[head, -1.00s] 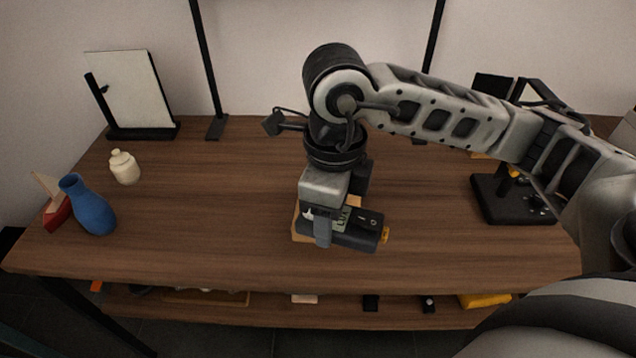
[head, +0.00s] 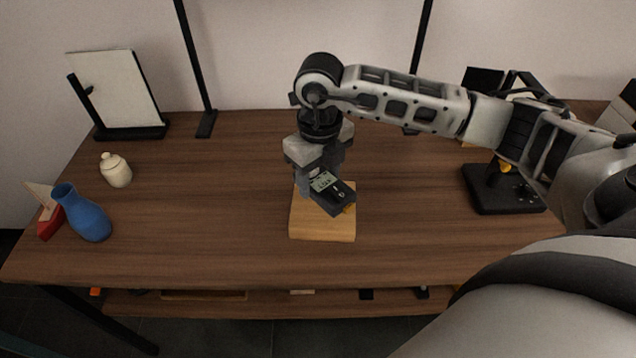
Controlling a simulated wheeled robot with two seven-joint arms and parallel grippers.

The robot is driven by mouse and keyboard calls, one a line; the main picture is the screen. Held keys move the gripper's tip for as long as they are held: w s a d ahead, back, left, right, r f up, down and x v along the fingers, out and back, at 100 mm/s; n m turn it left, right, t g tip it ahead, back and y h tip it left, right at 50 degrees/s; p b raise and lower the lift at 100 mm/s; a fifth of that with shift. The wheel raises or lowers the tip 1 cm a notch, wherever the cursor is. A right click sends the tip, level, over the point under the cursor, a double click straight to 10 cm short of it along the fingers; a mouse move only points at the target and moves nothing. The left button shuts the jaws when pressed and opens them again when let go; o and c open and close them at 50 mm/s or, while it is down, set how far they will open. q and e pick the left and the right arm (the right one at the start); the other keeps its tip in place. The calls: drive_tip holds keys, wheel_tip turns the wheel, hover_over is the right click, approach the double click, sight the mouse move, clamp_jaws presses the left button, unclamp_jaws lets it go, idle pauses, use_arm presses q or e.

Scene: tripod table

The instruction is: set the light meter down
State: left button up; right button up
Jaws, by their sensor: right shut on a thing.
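The light meter (head: 333,196) is a dark, boxy device with a small grey display and a yellow part at its end. My right gripper (head: 314,181) is shut on it and points down over the table. The meter is tilted in the picture and overlaps the far part of a light wooden block (head: 322,222). I cannot tell whether it touches the block. The gripper hides part of the meter. My left gripper is not in view.
The wooden table (head: 215,220) is clear around the block. A blue vase (head: 86,217), a red-hulled toy boat (head: 48,222) and a cream jar (head: 116,171) stand at left. A white panel on a black stand (head: 118,90) is behind them.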

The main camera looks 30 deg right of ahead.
sight(318, 177)
drive_tip(key=w+f, duration=0.1)
drive_tip(key=w+d+f, duration=0.1)
drive_tip(key=shift+f, duration=0.35)
wheel_tip(318, 177, down, 2)
drive_tip(key=shift+f+p, duration=0.15)
drive_tip(key=shift+p, duration=0.25)
drive_tip(key=shift+f, duration=0.35)
drive_tip(key=shift+f, duration=0.1)
drive_tip(key=shift+f, duration=0.15)
drive_tip(key=o, duration=1.1)
drive_tip(key=shift+c, duration=0.2)
